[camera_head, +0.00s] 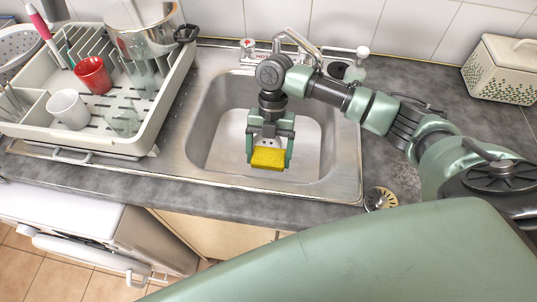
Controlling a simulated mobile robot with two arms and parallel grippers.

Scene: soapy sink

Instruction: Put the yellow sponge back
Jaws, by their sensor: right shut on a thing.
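The yellow sponge (268,158) is a small block held between the two green fingers of my right gripper (269,155). The gripper is shut on it and points down over the steel sink basin (215,120). Whether the sponge touches the basin floor, I cannot tell. My left gripper is not in view.
A dish rack (160,118) with a red mug (94,75), a white mug (68,109), glasses and a pot (150,35) stands left of the sink. The faucet (297,42) is behind the basin. A patterned box (502,70) stands at the far right. A round strainer (380,198) lies on the front counter.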

